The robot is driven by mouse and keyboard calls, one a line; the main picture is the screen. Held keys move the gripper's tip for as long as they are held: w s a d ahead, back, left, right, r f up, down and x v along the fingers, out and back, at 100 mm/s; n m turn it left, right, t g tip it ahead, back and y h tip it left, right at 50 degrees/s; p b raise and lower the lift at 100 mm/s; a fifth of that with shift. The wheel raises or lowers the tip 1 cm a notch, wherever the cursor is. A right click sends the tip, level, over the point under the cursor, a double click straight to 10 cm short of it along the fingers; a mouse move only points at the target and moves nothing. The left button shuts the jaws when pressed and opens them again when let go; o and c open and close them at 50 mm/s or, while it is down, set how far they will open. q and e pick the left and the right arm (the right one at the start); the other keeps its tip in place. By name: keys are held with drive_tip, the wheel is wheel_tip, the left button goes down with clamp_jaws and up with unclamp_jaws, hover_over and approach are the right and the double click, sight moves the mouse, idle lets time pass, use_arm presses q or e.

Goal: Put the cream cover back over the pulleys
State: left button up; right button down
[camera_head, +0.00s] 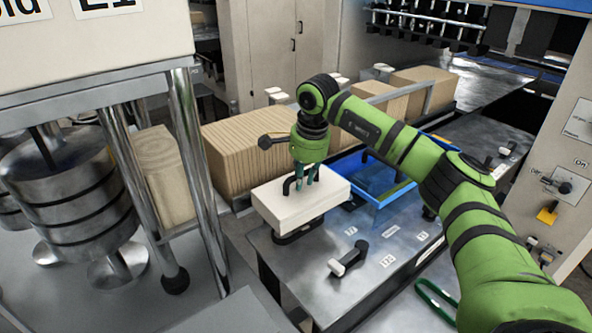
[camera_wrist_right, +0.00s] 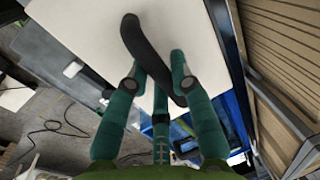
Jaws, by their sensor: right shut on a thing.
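The cream cover (camera_head: 318,203) is a pale box with a dark handle on top, near the left end of the grey metal table (camera_head: 395,255). My right gripper (camera_head: 303,178) is above it, with its fingers shut on the handle. In the right wrist view the dark curved handle (camera_wrist_right: 145,50) lies between the fingertips, over the cream top (camera_wrist_right: 75,25). A dark rounded base (camera_head: 292,236) shows under the cover's front edge. I cannot tell whether the cover touches it. No pulleys are visible. My left gripper is not in view.
A blue tray (camera_head: 396,196) stands just right of the cover. A black-knobbed lever (camera_head: 348,258) sits in front on the table. Large kraft-coloured blocks (camera_head: 245,150) line the back. Steel posts (camera_head: 183,130) and weights (camera_head: 72,185) stand at left. My right arm spans the right side.

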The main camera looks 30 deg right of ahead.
sight(305, 191)
drive_tip(key=shift+s+f, duration=0.1)
drive_tip(key=shift+s, duration=0.4)
drive_tip(key=shift+f+b, duration=0.15)
drive_tip(key=shift+b, duration=0.2)
drive_tip(key=shift+w+f+b, duration=0.25)
drive_tip(key=shift+f+b, duration=0.05)
drive_tip(key=shift+f, duration=0.3)
drive_tip(key=shift+f+b, duration=0.5)
drive_tip(key=shift+f, duration=0.1)
drive_tip(key=shift+f+b, duration=1.4)
drive_tip(key=shift+f, duration=0.45)
use_arm(q)
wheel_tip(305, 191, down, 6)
drive_tip(key=b, duration=0.1)
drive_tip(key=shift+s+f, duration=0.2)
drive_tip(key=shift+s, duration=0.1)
use_arm(e)
drive_tip(key=shift+f, duration=0.9)
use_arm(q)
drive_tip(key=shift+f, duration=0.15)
use_arm(e)
drive_tip(key=shift+f, duration=0.3)
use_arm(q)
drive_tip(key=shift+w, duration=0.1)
